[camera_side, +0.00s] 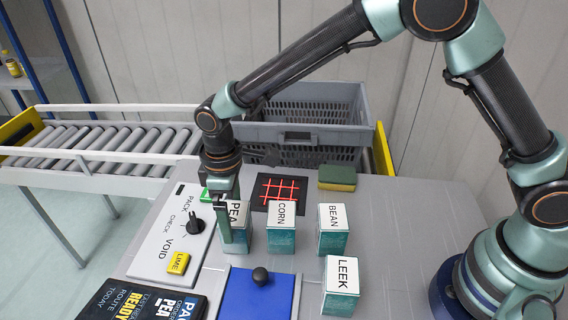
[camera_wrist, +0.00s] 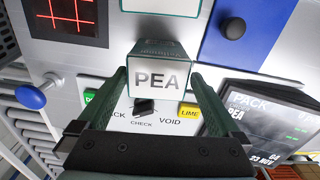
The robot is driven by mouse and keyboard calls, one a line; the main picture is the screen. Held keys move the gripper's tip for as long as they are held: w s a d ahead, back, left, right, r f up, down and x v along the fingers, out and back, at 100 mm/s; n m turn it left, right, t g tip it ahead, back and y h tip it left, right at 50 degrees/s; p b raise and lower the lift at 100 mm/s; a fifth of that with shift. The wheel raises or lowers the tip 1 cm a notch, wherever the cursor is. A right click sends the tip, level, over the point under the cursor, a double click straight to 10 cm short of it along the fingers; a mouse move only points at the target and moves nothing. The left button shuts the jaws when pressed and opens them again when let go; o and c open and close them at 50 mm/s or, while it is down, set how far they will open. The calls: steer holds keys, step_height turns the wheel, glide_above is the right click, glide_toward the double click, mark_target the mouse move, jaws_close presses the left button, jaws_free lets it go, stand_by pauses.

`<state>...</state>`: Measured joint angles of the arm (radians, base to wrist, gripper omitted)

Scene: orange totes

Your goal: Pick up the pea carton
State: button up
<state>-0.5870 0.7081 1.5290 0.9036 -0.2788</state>
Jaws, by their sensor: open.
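The pea carton (camera_side: 236,234) stands upright on the grey table, a teal box with a white top lettered PEA. In the wrist view the pea carton (camera_wrist: 160,76) lies between and just ahead of my two fingers. My gripper (camera_side: 226,232) is pointed down at the carton's left side in the side view, one finger in front of it. In the wrist view my gripper (camera_wrist: 160,78) is open, a finger on each side of the carton. I cannot tell whether either finger touches it.
Corn (camera_side: 281,228), bean (camera_side: 333,230) and leek (camera_side: 341,286) cartons stand to the right. A control panel (camera_side: 165,240) with a knob lies left, a blue panel (camera_side: 258,294) in front. A sponge (camera_side: 337,177), grey crate (camera_side: 310,104) and roller conveyor (camera_side: 100,142) are behind.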

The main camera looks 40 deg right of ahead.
steer(key=f, duration=0.5)
steer(key=shift+d+f, duration=0.1)
steer(key=shift+d, duration=0.1)
steer(key=c, duration=1.4)
